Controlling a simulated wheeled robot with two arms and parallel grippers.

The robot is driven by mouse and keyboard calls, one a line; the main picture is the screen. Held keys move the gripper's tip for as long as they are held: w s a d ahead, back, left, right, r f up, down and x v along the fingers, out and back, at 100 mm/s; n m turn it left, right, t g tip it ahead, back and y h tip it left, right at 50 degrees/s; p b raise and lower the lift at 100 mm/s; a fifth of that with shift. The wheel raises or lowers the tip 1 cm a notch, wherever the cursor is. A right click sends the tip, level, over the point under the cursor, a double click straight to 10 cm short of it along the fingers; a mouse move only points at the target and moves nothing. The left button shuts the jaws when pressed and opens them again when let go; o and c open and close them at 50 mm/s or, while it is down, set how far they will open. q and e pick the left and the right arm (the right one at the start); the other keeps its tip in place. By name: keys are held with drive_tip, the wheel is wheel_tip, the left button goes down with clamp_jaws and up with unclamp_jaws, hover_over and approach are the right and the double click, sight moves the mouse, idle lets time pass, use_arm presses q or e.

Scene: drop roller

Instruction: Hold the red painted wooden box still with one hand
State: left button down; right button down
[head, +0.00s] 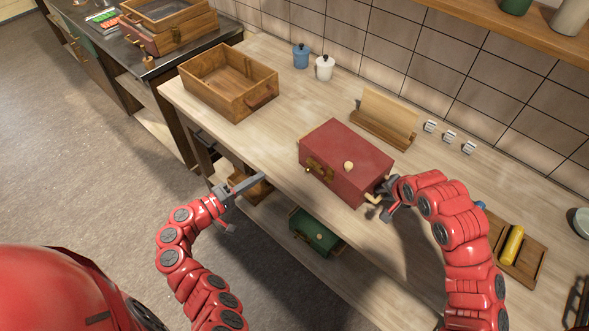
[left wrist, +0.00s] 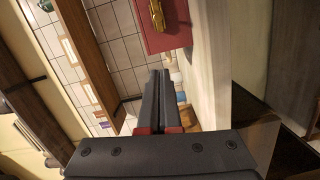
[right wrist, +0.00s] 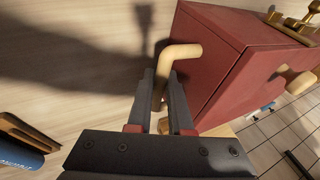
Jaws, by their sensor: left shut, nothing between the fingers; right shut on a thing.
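The red painted wooden box (head: 345,160) sits closed on the pale worktop. A bent wooden crank (right wrist: 180,52) sticks out beside the box. My right gripper (head: 377,203) is shut on the crank, at the box's right end. My left gripper (head: 262,178) is shut and empty, in front of the worktop's edge and apart from the box.
An open wooden crate (head: 228,85) stands at the worktop's left end. Blue (head: 300,57) and white (head: 324,68) jars and a wooden stand (head: 385,118) are along the back. A yellow roller (head: 512,245) lies in a tray at right. A green box (head: 316,232) is on the shelf below.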

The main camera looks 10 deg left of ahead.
sight(316, 169)
use_arm(q)
drive_tip(key=x, duration=0.9)
drive_tip(key=shift+w+d, duration=0.15)
drive_tip(key=shift+d, duration=0.1)
drive_tip(key=d, duration=0.2)
drive_tip(key=s+d, duration=0.1)
drive_tip(key=shift+f, duration=0.35)
drive_tip(key=shift+s+d, duration=0.2)
drive_tip(key=shift+d, duration=0.15)
drive_tip(key=shift+d, duration=0.1)
drive_tip(key=shift+s+d, duration=1.2)
drive_tip(key=shift+d, duration=0.2)
drive_tip(key=shift+w+a, duration=0.1)
drive_tip(key=shift+a, duration=0.05)
